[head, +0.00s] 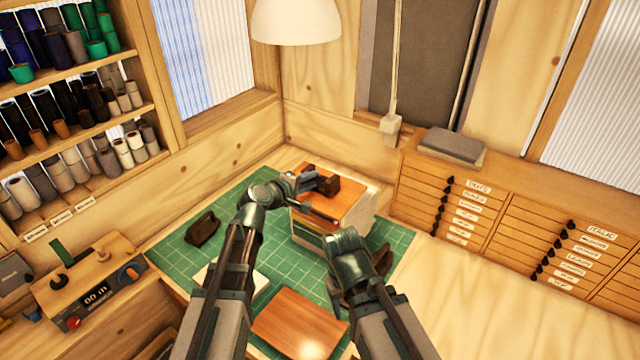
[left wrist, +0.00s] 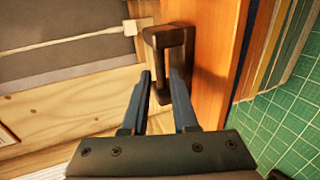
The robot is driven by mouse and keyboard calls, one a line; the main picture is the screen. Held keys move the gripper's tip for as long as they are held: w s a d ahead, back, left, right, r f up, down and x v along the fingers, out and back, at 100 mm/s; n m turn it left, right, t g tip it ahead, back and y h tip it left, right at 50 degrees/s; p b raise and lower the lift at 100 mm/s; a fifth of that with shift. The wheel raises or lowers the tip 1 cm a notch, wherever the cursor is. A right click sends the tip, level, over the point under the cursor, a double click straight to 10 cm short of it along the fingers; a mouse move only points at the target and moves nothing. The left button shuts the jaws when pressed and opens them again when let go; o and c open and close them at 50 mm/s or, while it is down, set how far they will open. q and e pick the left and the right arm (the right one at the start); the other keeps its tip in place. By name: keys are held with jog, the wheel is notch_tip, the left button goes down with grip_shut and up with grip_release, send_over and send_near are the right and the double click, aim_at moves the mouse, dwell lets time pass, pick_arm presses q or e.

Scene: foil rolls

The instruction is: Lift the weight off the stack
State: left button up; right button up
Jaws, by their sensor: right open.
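The weight (head: 327,181) is a dark brown block with a loop handle, standing on an orange-brown board. The board tops a stack (head: 352,207) of books or papers on the green mat. In the left wrist view, the weight's handle (left wrist: 174,38) is just ahead of my left fingers, and the board (left wrist: 215,60) lies beyond. My left gripper (head: 308,187) is open at the weight; its fingertips (left wrist: 160,72) overlap the handle in the picture. I cannot tell whether they touch it. My right gripper (head: 346,240) is open and empty in front of the stack.
On the green mat (head: 290,265) lie a dark brown object (head: 203,228) and a flat wooden board (head: 300,325). A control box (head: 92,285) stands at the left. Labelled drawers (head: 480,215) stand at the right. A lamp (head: 296,20) hangs above. The front-right tabletop is clear.

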pick_arm(q)
jog(key=x, duration=0.2)
jog(key=shift+w+d+f, duration=0.1)
jog(key=shift+w+d, duration=0.05)
jog(key=shift+w, duration=0.1)
jog(key=shift+s, duration=0.1)
grip_shut()
dwell(1.0)
